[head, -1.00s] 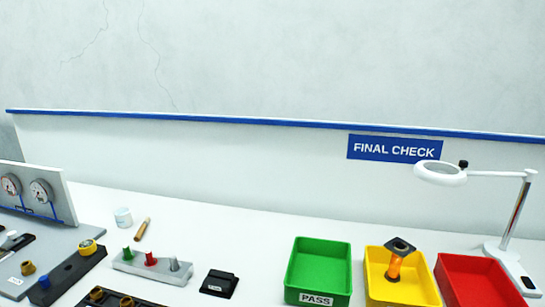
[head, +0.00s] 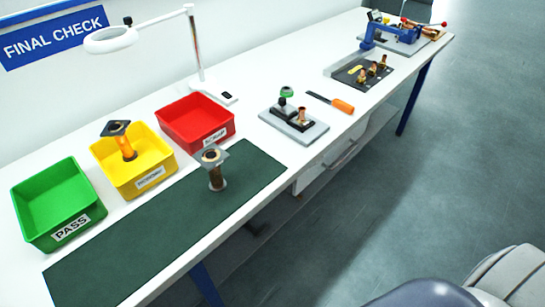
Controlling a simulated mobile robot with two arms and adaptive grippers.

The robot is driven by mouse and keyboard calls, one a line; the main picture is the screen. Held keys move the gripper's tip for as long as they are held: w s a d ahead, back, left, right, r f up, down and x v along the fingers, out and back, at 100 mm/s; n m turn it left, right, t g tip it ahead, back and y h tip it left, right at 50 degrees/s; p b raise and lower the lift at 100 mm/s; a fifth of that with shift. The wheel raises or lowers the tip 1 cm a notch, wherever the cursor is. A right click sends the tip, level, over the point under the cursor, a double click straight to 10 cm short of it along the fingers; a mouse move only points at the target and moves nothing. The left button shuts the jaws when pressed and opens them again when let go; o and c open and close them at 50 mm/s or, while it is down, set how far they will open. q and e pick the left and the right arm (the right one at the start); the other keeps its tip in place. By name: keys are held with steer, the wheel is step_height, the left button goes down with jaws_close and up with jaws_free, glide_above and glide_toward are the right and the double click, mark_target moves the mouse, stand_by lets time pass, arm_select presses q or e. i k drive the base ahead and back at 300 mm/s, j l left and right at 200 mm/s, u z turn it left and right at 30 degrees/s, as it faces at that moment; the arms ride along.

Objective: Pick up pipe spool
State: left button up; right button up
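A pipe spool (head: 216,178) stands upright on the dark green mat (head: 150,245), in front of the red bin. It is a brownish metal tube with a grey square plate at its top and a round flange at its foot. A similar piece, an orange tube with a dark square plate (head: 122,140), leans in the yellow bin (head: 148,184); its lower end is partly hidden. Neither of my grippers is in view.
A green bin (head: 70,232) marked PASS and a red bin (head: 205,138) stand beside the yellow one. A magnifier lamp (head: 198,60) stands behind. Right are a small fixture (head: 292,125), an orange-handled tool (head: 343,106), a dark fittings tray (head: 360,75) and a blue vise (head: 370,35).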

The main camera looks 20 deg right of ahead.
mark_target(211, 156)
steer(key=z, duration=0.25)
steer(key=l+u, duration=0.25)
steer(key=l, duration=0.5)
steer(key=k+l+u, duration=0.2)
steer(key=l, duration=0.55)
steer(key=i, duration=0.05)
